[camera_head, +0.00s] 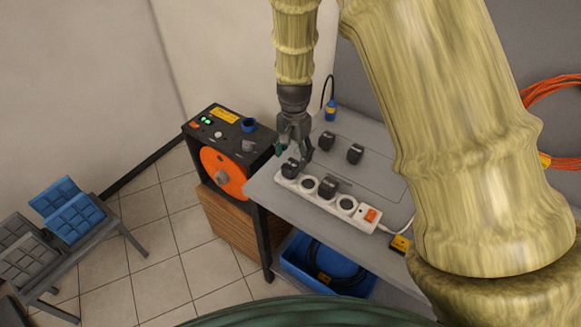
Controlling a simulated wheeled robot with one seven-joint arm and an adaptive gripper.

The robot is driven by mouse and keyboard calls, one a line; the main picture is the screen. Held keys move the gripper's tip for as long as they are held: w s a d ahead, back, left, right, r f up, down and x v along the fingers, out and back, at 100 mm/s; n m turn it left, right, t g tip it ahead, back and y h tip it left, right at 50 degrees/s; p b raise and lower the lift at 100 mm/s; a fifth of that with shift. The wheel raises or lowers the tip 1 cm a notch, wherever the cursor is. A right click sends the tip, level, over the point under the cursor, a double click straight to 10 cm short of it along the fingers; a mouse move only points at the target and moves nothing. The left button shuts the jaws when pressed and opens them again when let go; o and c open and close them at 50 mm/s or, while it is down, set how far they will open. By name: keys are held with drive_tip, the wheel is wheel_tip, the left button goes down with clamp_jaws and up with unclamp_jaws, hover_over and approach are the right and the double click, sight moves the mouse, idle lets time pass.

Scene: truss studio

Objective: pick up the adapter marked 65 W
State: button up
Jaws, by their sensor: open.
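Several small black adapters are in view; their markings are too small to read, so I cannot tell which is 65 W. One adapter (291,169) sits at the left end of the white power strip (311,202). A second adapter (328,188) sits near the strip's middle. Two more, a left one (326,141) and a right one (355,154), stand on the grey table behind the strip. My gripper (294,153) is open and points down, close over the strip's left-end adapter. Whether it touches that adapter cannot be told.
The grey table (262,189) carries the strip along its front edge. A machine with an orange reel (223,173) stands close at the left. A blue-bodied plug (331,112) is at the back. A blue bin (303,279) with cable sits below. My arm hides the table's right side.

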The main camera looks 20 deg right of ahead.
sight(291, 164)
drive_tip(key=shift+s+f, duration=0.15)
drive_tip(key=shift+f, duration=0.05)
drive_tip(key=shift+a+f+p, duration=0.2)
drive_tip(key=shift+f+p, duration=0.4)
drive_tip(key=shift+f, duration=0.15)
drive_tip(key=shift+a+f+p, duration=0.2)
drive_tip(key=shift+f+p, duration=0.4)
drive_tip(key=shift+f, duration=0.1)
drive_tip(key=shift+f+p, duration=0.3)
drive_tip(key=shift+f, duration=0.9)
drive_tip(key=c, duration=1.2)
